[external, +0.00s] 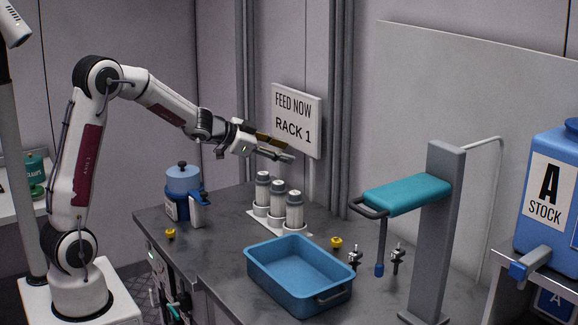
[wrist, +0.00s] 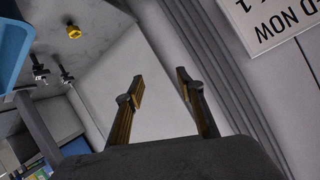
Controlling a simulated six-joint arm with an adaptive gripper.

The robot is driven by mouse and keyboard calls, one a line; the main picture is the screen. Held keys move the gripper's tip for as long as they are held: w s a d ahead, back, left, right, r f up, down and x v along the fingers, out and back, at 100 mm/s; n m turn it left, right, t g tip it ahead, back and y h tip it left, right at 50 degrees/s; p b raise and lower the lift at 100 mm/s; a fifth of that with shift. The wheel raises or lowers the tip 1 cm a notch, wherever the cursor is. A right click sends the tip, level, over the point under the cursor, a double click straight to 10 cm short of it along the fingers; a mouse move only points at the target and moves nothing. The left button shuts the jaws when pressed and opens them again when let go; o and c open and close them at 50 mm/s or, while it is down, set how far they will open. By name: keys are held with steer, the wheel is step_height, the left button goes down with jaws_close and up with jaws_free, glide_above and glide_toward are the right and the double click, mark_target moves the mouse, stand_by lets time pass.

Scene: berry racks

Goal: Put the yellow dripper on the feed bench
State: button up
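One small yellow dripper (external: 336,242) lies on the grey bench top (external: 225,240), just behind the blue tray's far right corner. Another yellow one (external: 170,233) lies near the bench's left front edge, below the blue pot. The wrist view shows the yellow dripper by the tray (wrist: 74,32) at the upper left. My gripper (external: 287,150) is high above the bench, in front of the wall sign and above the white canisters. Its two fingers are apart with nothing between them in the wrist view (wrist: 160,82). It is well away from both yellow pieces.
A blue tray (external: 252,267) stands at the bench's front. Several white canisters (external: 278,202) stand in a rack below my gripper. A blue pot (external: 183,180) stands left.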

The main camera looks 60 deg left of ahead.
steer(key=s+a+r+n+g+y, duration=0.1)
steer(key=s+r+n+y, duration=0.15)
steer(key=s, duration=0.65)
steer(key=s+a+r+n+g+y, duration=0.1)
steer(key=s+r+n+g+y, duration=0.15)
steer(key=s, duration=0.75)
steer(key=s+d+f+g+h, duration=0.1)
steer(key=s+d+f, duration=0.1)
steer(key=s, duration=0.6)
steer(key=s+d+f+g+h, duration=0.1)
steer(key=s+d, duration=0.3)
steer(key=s, duration=0.4)
steer(key=s+d+f+g+h, duration=0.1)
steer(key=s+d+f+g, duration=0.1)
steer(key=s, duration=0.6)
steer(key=shift+d+f+n, duration=0.4)
steer(key=shift+d+f, duration=0.15)
steer(key=shift+f, duration=0.4)
